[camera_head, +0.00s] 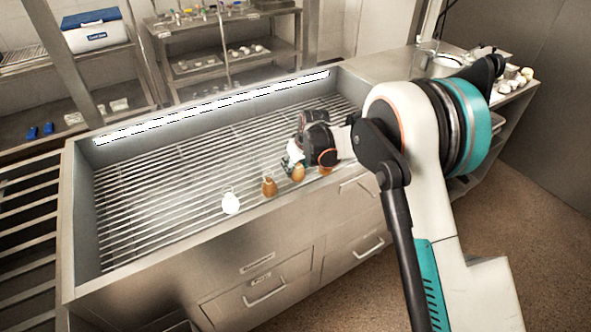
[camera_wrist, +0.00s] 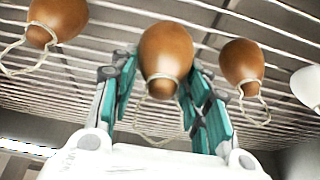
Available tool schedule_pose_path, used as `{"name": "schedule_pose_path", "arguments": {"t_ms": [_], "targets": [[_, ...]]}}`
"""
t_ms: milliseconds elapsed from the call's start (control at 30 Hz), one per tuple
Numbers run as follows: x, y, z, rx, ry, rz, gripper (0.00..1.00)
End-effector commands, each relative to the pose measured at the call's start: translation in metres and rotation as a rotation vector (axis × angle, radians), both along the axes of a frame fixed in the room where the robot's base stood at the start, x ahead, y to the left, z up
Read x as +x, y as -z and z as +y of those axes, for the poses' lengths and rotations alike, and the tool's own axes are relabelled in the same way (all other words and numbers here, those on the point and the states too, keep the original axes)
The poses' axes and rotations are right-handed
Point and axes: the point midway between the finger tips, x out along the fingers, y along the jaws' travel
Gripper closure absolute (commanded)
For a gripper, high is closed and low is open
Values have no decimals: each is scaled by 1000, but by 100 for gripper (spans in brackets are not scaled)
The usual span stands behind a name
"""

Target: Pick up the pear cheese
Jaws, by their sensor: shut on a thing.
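Brown pear-shaped cheeses with string loops are at the rack's front edge. The middle pear cheese (camera_wrist: 166,48) is between the teal finger pads of my gripper (camera_wrist: 161,85), which is shut on it near its narrow, stringed end. In the head view my gripper (camera_head: 293,158) is at the front of the rack, with the held cheese (camera_head: 298,173) partly hidden by it. I cannot tell whether it is clear of the bars. Other brown cheeses show to the left (camera_wrist: 58,17) and right (camera_wrist: 242,62) in the wrist view; one also shows in the head view (camera_head: 269,187).
A white cheese (camera_head: 231,204) stands at the left end of the row and shows at the right edge of the wrist view (camera_wrist: 308,86). The slatted rack (camera_head: 160,190) is bare to the left, inside raised metal walls. A counter with items (camera_head: 520,75) is behind my arm.

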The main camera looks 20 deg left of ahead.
Motion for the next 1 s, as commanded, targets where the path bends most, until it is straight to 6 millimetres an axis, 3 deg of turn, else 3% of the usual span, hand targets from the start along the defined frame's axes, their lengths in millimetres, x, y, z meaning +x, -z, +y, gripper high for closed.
{"name": "schedule_pose_path", "arguments": {"t_ms": [300, 500, 700, 1000], "targets": [[0, -92, 0, 0, 0, 0, 83], [0, -136, 0, 0, 0, 0, 83], [0, -160, 0, 0, 0, 0, 83], [0, -167, 0, 0, 0, 0, 83]]}}
